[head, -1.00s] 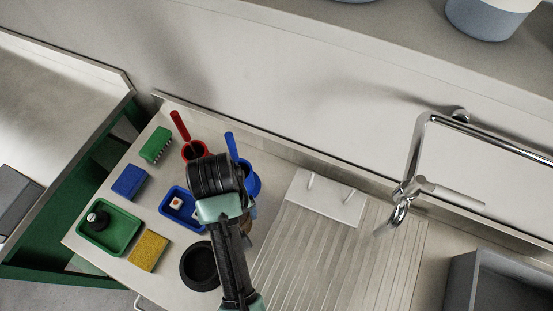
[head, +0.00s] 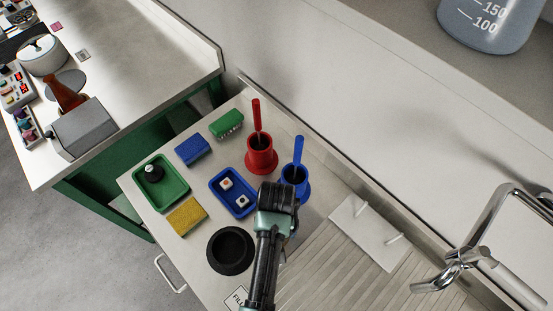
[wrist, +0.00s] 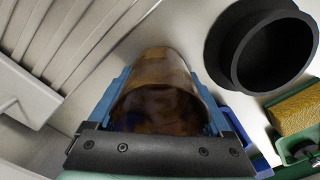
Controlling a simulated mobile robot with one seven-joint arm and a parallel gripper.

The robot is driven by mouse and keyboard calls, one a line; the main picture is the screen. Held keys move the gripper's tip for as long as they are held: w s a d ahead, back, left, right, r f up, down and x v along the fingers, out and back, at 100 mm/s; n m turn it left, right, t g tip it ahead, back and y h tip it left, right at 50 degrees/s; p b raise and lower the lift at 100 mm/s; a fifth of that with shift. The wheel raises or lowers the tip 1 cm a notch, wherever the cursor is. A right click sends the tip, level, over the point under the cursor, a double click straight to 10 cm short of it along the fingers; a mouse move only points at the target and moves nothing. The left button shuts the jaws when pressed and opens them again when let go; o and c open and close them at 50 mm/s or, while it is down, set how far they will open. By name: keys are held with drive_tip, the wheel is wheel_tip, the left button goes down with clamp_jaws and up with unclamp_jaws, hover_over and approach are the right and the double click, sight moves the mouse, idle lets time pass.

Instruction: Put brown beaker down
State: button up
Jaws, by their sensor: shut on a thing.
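The brown beaker (wrist: 155,98) is see-through brown glass, held between the blue fingers of my gripper (wrist: 162,78) in the wrist view. The fingers press on its two sides. In the head view my wrist and arm cover the gripper and nearly all of the beaker, beside the blue holder and the ribbed draining board. I cannot tell whether the beaker's base touches the counter.
A round black holder (head: 231,250) stands left of my arm. Blue holder (head: 296,185), red holder (head: 261,158), blue tray (head: 233,191), green tray (head: 161,184), brushes and a yellow sponge (head: 187,216) crowd the counter. A white pegged plate (head: 368,232) and a tap (head: 462,262) are right.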

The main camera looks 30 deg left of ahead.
drive_tip(key=o, duration=0.9)
drive_tip(key=shift+f, duration=0.15)
drive_tip(key=shift+o, duration=1.1)
